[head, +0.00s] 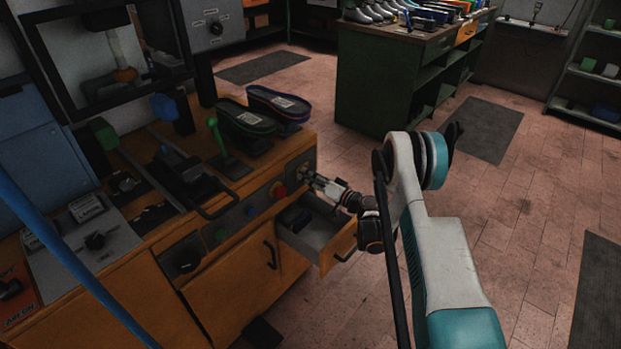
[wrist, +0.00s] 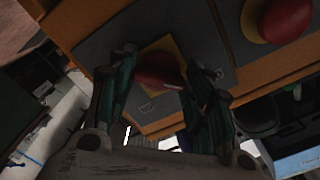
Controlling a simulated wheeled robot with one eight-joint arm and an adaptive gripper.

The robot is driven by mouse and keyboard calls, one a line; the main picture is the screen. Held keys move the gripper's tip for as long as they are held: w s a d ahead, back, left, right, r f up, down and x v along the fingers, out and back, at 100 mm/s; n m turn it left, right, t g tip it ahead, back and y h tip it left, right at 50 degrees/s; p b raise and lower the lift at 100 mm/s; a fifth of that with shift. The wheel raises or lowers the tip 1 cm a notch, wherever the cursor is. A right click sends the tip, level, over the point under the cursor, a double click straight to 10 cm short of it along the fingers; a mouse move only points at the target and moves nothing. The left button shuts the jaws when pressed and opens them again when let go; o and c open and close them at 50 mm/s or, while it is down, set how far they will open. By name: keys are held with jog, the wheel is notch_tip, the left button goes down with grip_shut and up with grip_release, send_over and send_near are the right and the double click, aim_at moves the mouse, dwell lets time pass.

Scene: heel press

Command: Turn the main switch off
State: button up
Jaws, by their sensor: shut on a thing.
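The main switch is a red knob on a yellow plate (wrist: 158,70), between the two fingers of my gripper (wrist: 165,65) in the wrist view. A small pale mark shows on the knob's lower right edge. My gripper (head: 313,179) is shut on this knob at the right end of the bench's front panel in the head view, where the gripper mostly hides it. I cannot read the switch's position labels.
A red mushroom button (head: 278,191) sits on the panel beside the switch; the wrist view shows it too (wrist: 285,18). An open drawer (head: 318,239) juts out below my gripper. Shoe soles (head: 248,117) stand on the bench (head: 222,288).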

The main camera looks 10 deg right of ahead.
jog(key=shift+f, duration=0.1)
jog(key=shift+c, duration=0.2)
jog(key=o, duration=1.1)
jog(key=shift+r, duration=0.2)
jog(key=r, duration=0.7)
jog(key=shift+s+r, duration=0.2)
jog(key=shift+r, duration=0.2)
jog(key=shift+w+r, duration=0.2)
jog(key=shift+r, duration=0.75)
jog(key=shift+r, duration=0.1)
